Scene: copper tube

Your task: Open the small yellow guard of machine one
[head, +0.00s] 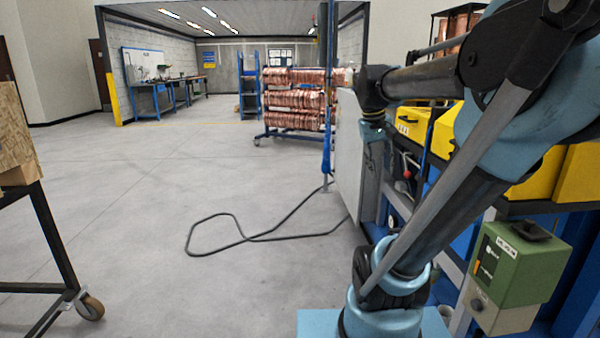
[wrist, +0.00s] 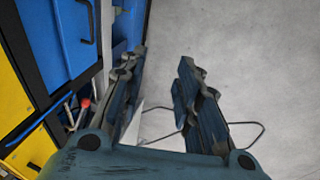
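A small yellow guard (head: 412,122) with a pale label on its front sits on the blue machine at right, just right of my gripper. More yellow covers (head: 560,175) stand nearer, partly hidden by my arm; I cannot tell which machine each belongs to. My gripper (head: 374,158) hangs beside the machine, its tips small and dark. A yellow panel (wrist: 14,105) shows at the left edge there, apart from the fingers.
A blue panel (wrist: 62,40) with a dark handle and a red knob (wrist: 86,103) lie left of the fingers. A green box (head: 520,262) is at right. A black cable (head: 240,238) lies on the floor. A rack of copper tubes (head: 295,100) stands behind.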

